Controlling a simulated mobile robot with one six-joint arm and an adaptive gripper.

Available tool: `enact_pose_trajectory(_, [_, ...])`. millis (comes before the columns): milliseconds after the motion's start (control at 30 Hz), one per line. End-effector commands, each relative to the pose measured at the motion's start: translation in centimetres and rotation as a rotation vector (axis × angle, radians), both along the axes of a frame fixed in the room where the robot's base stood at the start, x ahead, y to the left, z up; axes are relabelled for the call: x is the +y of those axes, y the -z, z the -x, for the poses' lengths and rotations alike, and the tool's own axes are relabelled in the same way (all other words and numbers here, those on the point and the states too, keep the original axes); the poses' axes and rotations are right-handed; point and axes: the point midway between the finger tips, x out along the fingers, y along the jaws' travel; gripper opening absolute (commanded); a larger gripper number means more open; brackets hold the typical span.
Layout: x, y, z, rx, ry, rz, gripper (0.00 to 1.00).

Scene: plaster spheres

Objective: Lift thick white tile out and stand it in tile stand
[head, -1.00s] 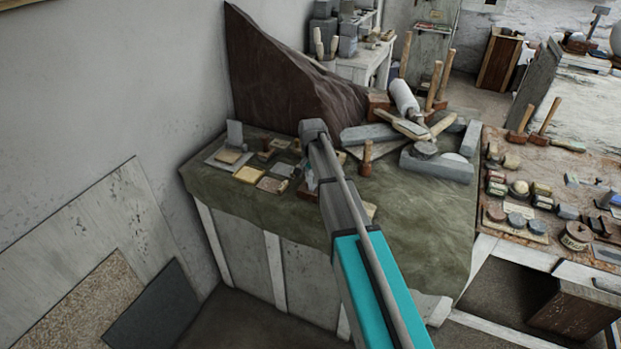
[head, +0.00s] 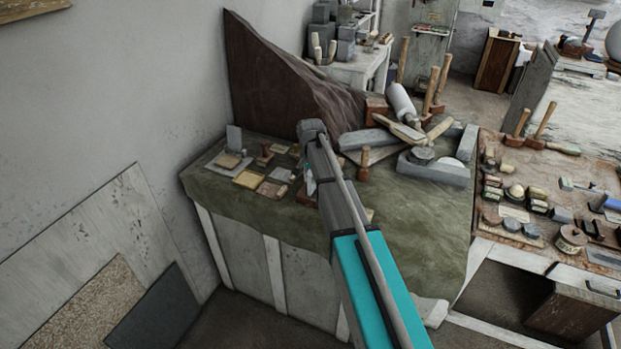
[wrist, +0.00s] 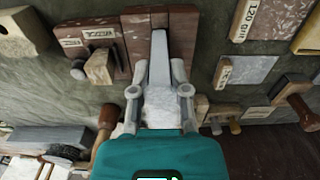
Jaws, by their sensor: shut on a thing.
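In the wrist view my gripper (wrist: 159,82) has its two fingers closed on the sides of a thick whitish tile (wrist: 160,104). The tile's pale narrow part reaches forward between the fingers to a reddish-brown wooden block (wrist: 138,32). I cannot tell whether the tile still touches that block, or whether the block is the tile stand. In the head view my arm hides most of the gripper (head: 310,182), which is low over the green cloth, and the tile cannot be made out there.
The green-clothed bench (head: 420,225) holds small blocks and flat samples at left, with an upright grey slab (head: 234,138). A wooden mallet (head: 365,162) and a grey tray (head: 435,172) stand to the right. Bare cloth lies at the front right.

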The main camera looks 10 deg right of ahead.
Motion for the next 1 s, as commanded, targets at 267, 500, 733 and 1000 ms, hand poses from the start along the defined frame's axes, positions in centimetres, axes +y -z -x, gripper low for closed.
enact_pose_trajectory(267, [0.0,-0.9,0.0,-0.001,0.0,0.001,0.0])
enact_pose_trajectory(500, [0.0,-1.6,0.0,-0.001,0.0,0.001,0.0])
enact_pose_trajectory(733, [0.0,-2.3,0.0,-0.001,0.0,0.001,0.0])
enact_pose_trajectory(1000, [0.0,-2.7,0.0,-0.001,0.0,0.001,0.0])
